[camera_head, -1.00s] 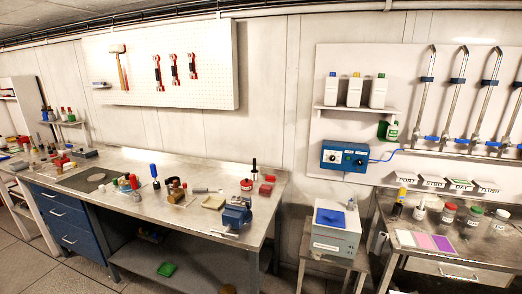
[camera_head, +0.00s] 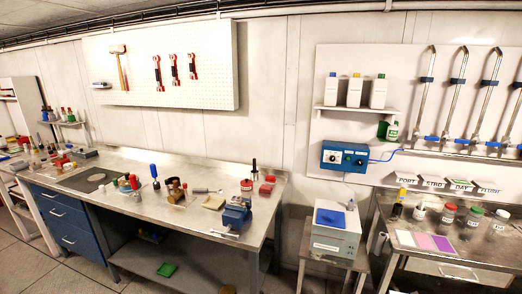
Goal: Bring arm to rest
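Neither of my arms nor my grippers shows in the head view. The task names no object other than the arm. In front of me stands a long metal workbench (camera_head: 120,221) with blue drawers (camera_head: 66,222). To its right is a grey box-shaped device (camera_head: 335,242) with a blue top, on a small stand. At the right is a metal side table (camera_head: 407,263). What my grippers hold, if anything, is hidden.
A blue vise (camera_head: 237,215) sits at the bench's front right edge. Several jars, including a red-capped one (camera_head: 447,215), stand on the side table. A blue control box (camera_head: 344,157) and a shelf (camera_head: 353,109) with white bottles are on the wall. Floor (camera_head: 40,262) shows at left.

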